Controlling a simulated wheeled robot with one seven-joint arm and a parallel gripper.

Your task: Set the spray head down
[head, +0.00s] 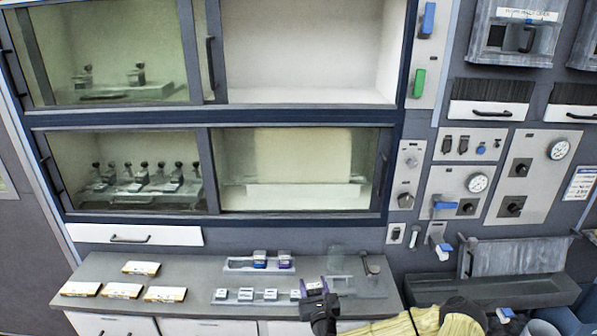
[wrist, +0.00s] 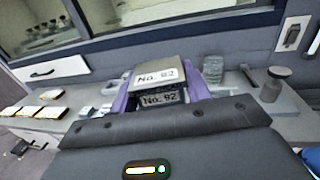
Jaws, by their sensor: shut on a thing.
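The spray head (wrist: 152,76) has a grey top, purple sides and labels reading "No. 92". In the wrist view it sits at the front of my gripper (wrist: 153,100), whose dark body fills the lower part. In the head view my gripper (head: 319,302) is at the front edge of the grey counter, right of its middle. It is shut on the spray head, which shows there as a small grey block (head: 312,285). The fingertips are mostly hidden, and I cannot tell whether the spray head touches the counter.
The grey counter (head: 205,270) holds several labelled cards (head: 122,290) at left. A low rack (head: 258,265) bears two blue and purple heads. Small labelled blocks (head: 246,294) stand in a front row. A clear jar (wrist: 213,69) and a lidded jar (wrist: 274,84) stand at right.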

